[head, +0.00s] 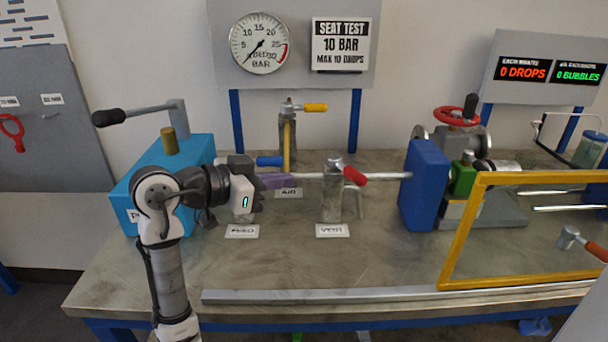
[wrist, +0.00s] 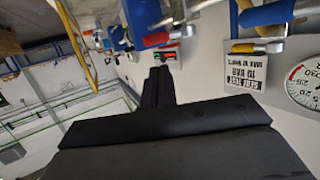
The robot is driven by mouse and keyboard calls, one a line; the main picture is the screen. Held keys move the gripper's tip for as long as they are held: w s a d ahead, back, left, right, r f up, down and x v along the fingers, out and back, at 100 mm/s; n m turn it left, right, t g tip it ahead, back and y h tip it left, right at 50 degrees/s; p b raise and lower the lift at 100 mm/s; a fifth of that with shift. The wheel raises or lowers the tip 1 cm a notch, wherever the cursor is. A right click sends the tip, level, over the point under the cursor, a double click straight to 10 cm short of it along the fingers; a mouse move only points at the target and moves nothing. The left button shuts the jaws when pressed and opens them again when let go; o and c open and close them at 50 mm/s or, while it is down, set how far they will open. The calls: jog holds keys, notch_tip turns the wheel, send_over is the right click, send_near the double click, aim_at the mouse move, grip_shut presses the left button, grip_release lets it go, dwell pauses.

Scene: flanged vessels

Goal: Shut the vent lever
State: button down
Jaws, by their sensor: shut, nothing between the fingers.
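The vent lever (head: 354,175) has a red grip and sits on top of a grey metal valve post (head: 332,196), behind a label that reads as vent. Its grip points to the right and slightly down in the head view. My gripper (head: 261,190) is to the left of the vent valve, clear of the red grip, near the blue-handled lever (head: 270,161). In the wrist view my dark fingers (wrist: 158,86) are together and empty.
A yellow-handled lever (head: 315,107) stands behind on the air valve. A blue block (head: 425,186) stands right of the vent valve. A yellow-framed clear guard (head: 462,232) is at the front right. A teal box (head: 160,170) is at left. The bench front is mostly free.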

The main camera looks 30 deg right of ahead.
jog(key=p, duration=0.4)
send_near(350, 176)
jog(key=x, duration=0.5)
jog(key=shift+d, duration=0.25)
jog(key=shift+d+f, duration=0.25)
jog(key=shift+d, duration=0.4)
